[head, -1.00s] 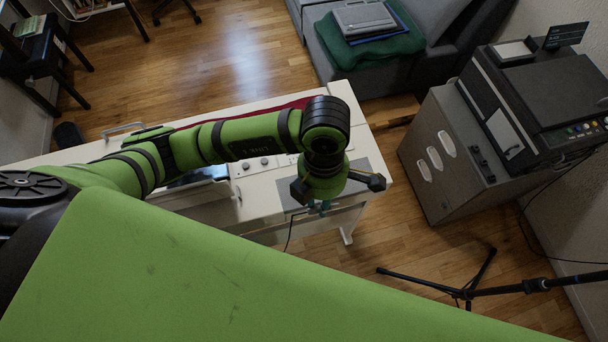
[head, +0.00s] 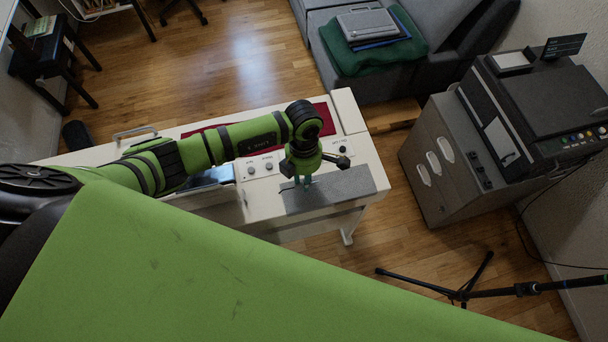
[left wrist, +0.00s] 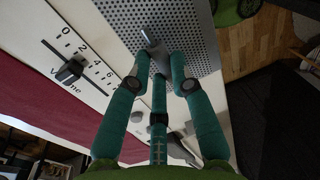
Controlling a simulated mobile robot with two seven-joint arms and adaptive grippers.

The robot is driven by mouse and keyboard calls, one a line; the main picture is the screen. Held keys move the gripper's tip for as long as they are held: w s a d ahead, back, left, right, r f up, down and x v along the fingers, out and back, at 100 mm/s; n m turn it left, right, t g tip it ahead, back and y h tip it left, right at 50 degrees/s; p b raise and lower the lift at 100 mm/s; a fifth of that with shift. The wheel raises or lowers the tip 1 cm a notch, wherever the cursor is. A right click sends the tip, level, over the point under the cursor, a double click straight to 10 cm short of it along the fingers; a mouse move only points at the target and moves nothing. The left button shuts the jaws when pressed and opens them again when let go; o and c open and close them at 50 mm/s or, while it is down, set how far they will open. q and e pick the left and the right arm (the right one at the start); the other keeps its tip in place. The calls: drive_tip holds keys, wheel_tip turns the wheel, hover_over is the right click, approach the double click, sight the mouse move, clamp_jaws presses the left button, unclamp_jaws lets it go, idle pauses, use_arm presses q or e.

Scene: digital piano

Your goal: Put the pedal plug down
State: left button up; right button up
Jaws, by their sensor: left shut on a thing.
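The white digital piano (head: 265,207) runs across the head view, with a grey speaker grille (head: 345,186) at its right end. My left gripper (head: 304,182) is over the left part of this grille, pointing down. In the left wrist view its teal fingers (left wrist: 160,75) are closed around the grey pedal plug (left wrist: 154,47). The plug is seen against the perforated grille (left wrist: 185,28); whether it touches the surface I cannot tell. In the head view the plug is too small to make out clearly. My right gripper is in neither view.
Knobs (head: 260,168) and a red cloth strip (head: 325,117) lie behind the grille. The left wrist view shows a volume slider (left wrist: 70,70). A grey cabinet (head: 430,165) stands to the right, and a black stand (head: 470,292) is on the floor in front.

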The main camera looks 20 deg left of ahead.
use_arm(q)
drive_tip(key=shift+f, duration=0.2)
drive_tip(key=shift+f, duration=0.1)
drive_tip(key=shift+f+b, duration=0.4)
drive_tip(key=shift+b, duration=0.15)
drive_tip(key=o, duration=0.9)
drive_tip(key=shift+c, duration=0.2)
drive_tip(key=shift+r, duration=0.1)
